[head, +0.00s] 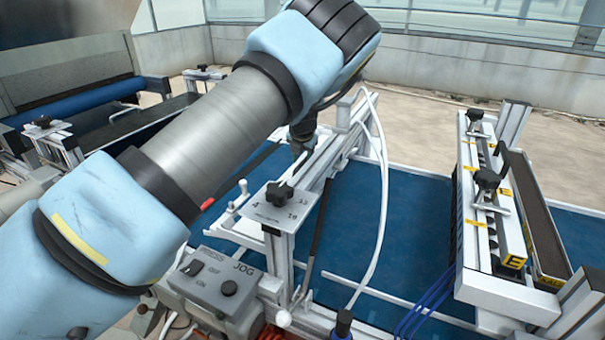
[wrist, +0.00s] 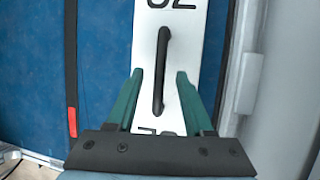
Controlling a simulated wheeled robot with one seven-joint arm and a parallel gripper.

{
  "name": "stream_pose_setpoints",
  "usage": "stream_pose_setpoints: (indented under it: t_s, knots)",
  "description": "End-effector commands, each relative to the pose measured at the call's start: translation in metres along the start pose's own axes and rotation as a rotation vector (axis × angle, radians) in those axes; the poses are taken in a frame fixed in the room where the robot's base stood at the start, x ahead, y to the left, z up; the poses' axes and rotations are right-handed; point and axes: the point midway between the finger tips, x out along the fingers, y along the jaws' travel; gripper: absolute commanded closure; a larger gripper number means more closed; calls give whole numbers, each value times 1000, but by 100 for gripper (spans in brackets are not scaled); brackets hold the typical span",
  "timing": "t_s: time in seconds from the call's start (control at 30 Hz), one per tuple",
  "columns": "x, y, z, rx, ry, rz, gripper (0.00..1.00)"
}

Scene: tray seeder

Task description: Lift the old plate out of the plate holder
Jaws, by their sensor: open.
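A white plate (wrist: 184,45) with a black bar handle (wrist: 159,88) and black characters, partly cut off, shows in the wrist view. It runs lengthwise up the picture over a blue surface. I take it as the old plate, but its holder cannot be made out there. My gripper (wrist: 158,78) is open, its two green fingers one on each side of the handle, with gaps to it. I cannot tell how far above the plate the fingertips are. In the head view my arm hides the gripper and the plate.
A blue belt (head: 400,235) spans the middle of the head view. A metal rail with black knobs and yellow labels (head: 490,215) stands at the right, beside a dark tray (head: 535,215). A grey JOG box (head: 222,285) and a numbered plate with a knob (head: 270,212) are near my arm.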

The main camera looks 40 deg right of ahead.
Motion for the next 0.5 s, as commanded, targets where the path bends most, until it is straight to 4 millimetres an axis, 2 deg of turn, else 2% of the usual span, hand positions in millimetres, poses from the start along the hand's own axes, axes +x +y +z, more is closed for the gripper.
stream_pose_setpoints:
  t_s: [0.2,0.5]
  knots:
    - [22,1,1,0,0,1,48]
    - [26,0,1,-1,-1,0,48]
